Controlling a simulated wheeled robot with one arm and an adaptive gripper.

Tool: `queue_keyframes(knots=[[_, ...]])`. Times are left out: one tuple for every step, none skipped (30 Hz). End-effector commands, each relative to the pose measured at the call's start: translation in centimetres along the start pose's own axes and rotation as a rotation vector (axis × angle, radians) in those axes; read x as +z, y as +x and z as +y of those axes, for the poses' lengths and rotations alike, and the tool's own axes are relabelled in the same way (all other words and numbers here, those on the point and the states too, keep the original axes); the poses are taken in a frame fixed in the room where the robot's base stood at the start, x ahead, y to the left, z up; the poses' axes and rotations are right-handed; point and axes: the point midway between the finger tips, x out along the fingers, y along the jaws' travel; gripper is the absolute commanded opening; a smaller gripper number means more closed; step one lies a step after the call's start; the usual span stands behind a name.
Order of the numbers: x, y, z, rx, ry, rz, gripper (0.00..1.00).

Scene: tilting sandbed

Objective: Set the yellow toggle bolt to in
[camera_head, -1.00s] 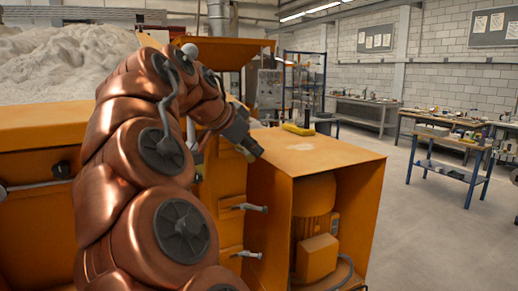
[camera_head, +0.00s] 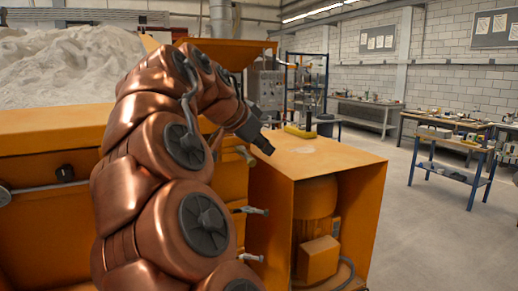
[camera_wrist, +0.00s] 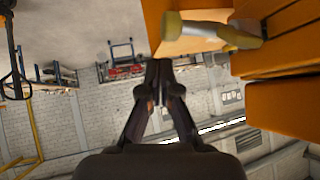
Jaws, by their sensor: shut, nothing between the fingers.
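My gripper (camera_head: 268,148) is in front of the orange cabinet's top left edge, pointing down to the right. In the wrist view its fingertips (camera_wrist: 159,66) are together with nothing between them.
An orange cabinet (camera_head: 345,160) with an open front holding a motor stands right of my gripper. Metal levers (camera_head: 250,209) stick out from the panel below. A yellow object (camera_head: 299,131) lies on the cabinet top. Open floor (camera_head: 440,230) is at right.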

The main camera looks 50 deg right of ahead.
Motion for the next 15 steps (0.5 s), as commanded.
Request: queue_keyframes(knots=[[-0.7,0.0,0.0,-0.001,-0.002,-0.002,0.0],[-1.0,0.1,0.1,-0.001,-0.003,-0.002,0.0],[-1.3,0.2,0.1,-0.001,-0.004,-0.002,0.0],[-1.0,0.1,0.0,-0.002,-0.005,-0.001,0.0],[-1.0,0.0,0.0,-0.002,-0.005,-0.001,0.0],[-1.0,-0.2,-0.1,-0.001,-0.005,-0.001,0.0],[-1.0,-0.3,-0.1,0.001,-0.004,-0.002,0.0],[-1.1,-0.5,-0.1,0.001,-0.003,-0.002,0.0],[-1.1,-0.8,-0.2,0.001,-0.003,-0.002,0.0],[-1.1,-1.0,-0.3,0.0,-0.002,-0.001,0.0],[-1.1,-1.2,-0.3,-0.001,-0.002,0.0,0.0],[-1.2,-1.5,-0.4,-0.001,-0.001,0.001,0.0],[-1.2,-1.7,-0.4,-0.001,0.0,0.001,0.0],[-1.2,-1.9,-0.4,0.001,0.001,0.0,0.0],[-1.2,-2.2,-0.4,0.002,0.0,0.0,0.0]])
